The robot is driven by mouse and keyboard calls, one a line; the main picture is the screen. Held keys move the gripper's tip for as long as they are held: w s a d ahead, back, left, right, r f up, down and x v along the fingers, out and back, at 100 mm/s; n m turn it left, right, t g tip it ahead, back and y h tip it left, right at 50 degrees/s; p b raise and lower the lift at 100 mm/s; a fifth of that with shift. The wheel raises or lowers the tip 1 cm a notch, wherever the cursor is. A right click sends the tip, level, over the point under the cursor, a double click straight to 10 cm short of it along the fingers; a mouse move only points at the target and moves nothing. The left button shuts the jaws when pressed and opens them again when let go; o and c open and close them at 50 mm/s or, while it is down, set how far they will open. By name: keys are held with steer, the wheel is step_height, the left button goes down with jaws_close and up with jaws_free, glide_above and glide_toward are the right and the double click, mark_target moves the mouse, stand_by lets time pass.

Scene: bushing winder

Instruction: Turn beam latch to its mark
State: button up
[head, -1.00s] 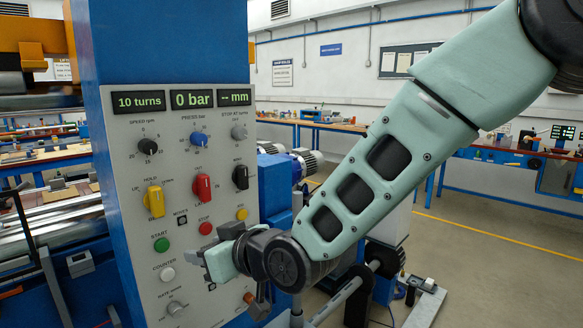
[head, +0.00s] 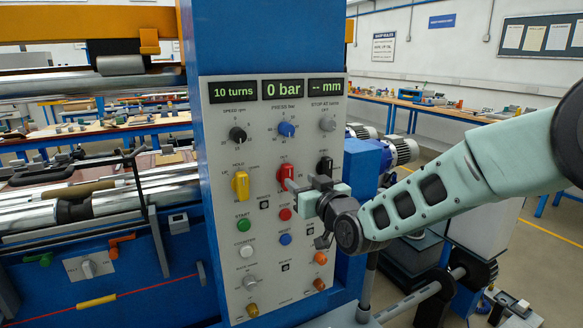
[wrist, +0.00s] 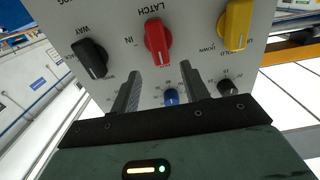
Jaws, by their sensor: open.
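The red latch knob (head: 286,173) is on the grey control panel (head: 262,215), between the yellow knob and a black knob. In the wrist view the red knob (wrist: 157,41) lies beneath the word LATCH, which appears upside down, with IN beside it. Its grip bar is close to upright. My gripper (head: 291,187) is in front of the panel, just below and right of the red knob. In the wrist view its two fingers (wrist: 163,80) are apart and empty, with the knob beyond the tips, roughly in line with the gap. Contact cannot be told.
The yellow knob (wrist: 236,24) and black WAY knob (wrist: 91,57) flank the red one. A blue knob (wrist: 171,97) shows between the fingers. Green START (head: 243,225) and red STOP (head: 285,214) buttons sit below. Displays (head: 283,90) read 10 turns, 0 bar and -- mm.

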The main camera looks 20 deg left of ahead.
mark_target(290, 173)
steer(key=shift+p+x, duration=1)
steer(key=shift+x, duration=2.35)
steer(key=c, duration=1)
